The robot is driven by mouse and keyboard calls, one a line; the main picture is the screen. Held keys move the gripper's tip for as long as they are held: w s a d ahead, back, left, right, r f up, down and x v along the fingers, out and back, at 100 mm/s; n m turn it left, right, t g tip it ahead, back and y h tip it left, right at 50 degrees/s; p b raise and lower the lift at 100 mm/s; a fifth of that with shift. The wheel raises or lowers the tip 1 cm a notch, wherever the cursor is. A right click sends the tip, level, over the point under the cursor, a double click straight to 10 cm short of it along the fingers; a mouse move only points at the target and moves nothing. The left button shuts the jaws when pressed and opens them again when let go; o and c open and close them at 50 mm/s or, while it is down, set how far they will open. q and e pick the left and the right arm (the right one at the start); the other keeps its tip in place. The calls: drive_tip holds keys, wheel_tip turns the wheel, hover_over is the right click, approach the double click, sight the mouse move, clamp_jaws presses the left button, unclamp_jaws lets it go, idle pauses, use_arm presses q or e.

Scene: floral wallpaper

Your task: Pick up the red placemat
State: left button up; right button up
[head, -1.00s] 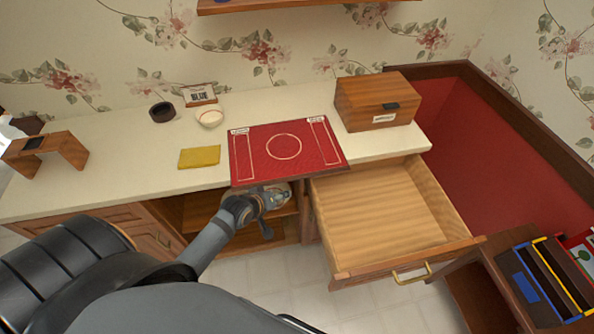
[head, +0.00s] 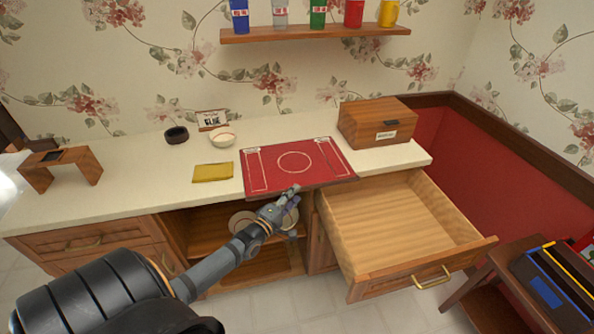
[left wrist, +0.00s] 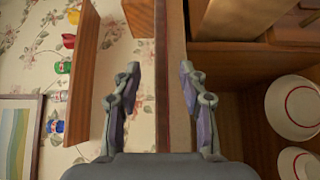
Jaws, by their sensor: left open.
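The red placemat (head: 318,172) lies flat on the pale counter, with a thin white circle and side outlines. Its front edge reaches the counter's front edge and seems to overhang it slightly. My left gripper (head: 291,194) is open just in front of and below that edge, pointing at it. In the left wrist view my left gripper (left wrist: 158,85) has its fingers on either side of a thin brown edge seen end-on. I cannot tell whether that edge is mat or counter, and no contact shows. My right gripper is not in view.
An open, empty drawer (head: 395,227) juts out right of my left gripper. An open cupboard with plates (head: 241,220) lies below it. A yellow cloth (head: 212,172), a bowl (head: 222,137) and a wooden box (head: 375,122) stand around the mat. A shelf (head: 315,34) with cups hangs above.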

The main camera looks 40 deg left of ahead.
sight(302, 186)
use_arm(q)
drive_tip(key=w, duration=0.1)
drive_tip(key=w+b, duration=0.1)
drive_tip(key=w, duration=0.1)
drive_tip(key=w+b, duration=0.1)
drive_tip(key=w, duration=0.1)
drive_tip(key=shift+f, duration=0.25)
drive_tip(key=shift+w, duration=0.2)
drive_tip(key=shift+r, duration=0.1)
drive_tip(key=shift+s+r, duration=0.1)
drive_tip(key=shift+c, duration=1)
clamp_jaws()
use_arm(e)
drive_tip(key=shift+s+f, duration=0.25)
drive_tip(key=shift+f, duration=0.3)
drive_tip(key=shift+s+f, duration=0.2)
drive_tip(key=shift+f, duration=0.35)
